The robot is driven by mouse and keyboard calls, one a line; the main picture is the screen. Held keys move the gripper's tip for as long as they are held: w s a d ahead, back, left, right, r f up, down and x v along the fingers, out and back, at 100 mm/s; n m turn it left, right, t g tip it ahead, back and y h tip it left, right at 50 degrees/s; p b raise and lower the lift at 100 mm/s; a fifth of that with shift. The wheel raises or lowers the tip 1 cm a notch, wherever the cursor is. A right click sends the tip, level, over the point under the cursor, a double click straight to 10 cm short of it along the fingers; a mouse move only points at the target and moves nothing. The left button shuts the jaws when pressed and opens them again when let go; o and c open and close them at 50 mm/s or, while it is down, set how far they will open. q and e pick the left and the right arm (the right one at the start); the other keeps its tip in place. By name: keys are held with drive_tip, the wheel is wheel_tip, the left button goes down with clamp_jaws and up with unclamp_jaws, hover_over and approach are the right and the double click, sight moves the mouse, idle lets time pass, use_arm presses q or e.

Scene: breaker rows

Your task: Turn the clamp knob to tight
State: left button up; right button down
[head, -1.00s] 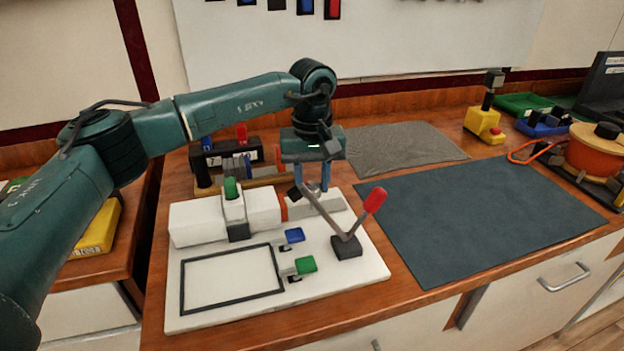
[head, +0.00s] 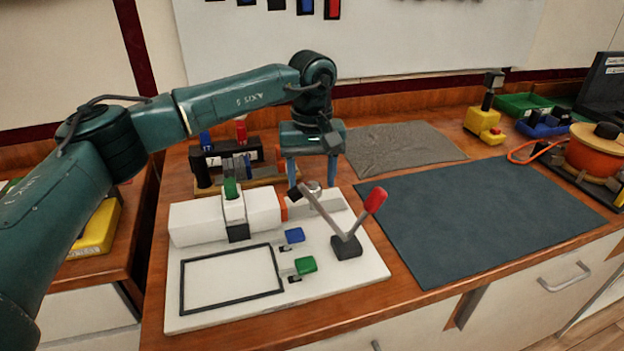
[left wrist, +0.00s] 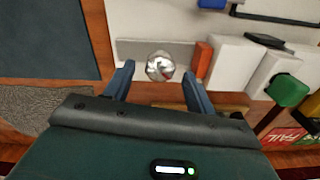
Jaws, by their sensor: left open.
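The clamp knob, a shiny silver round knob (head: 314,187), stands on a grey strip at the back of the white board (head: 215,312). It shows fully in the left wrist view (left wrist: 160,66). My left gripper (head: 311,180) points down over the knob with its blue fingers spread wide. In the left wrist view the fingers stand on either side of the knob, with a gap on each side. The gripper is open and holds nothing. Any tight mark by the knob cannot be made out. My right gripper is not in view.
A lever with a red grip (head: 374,200) rises just right of and in front of the knob. A white block with a green switch (head: 231,188) is to the left. A breaker rack (head: 226,160) stands behind. The dark mat (head: 480,215) on the right is clear.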

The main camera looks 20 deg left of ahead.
sight(312, 184)
use_arm(q)
wheel_tip(312, 184, up, 12)
idle(0.3)
drive_tip(key=shift+f, duration=0.1)
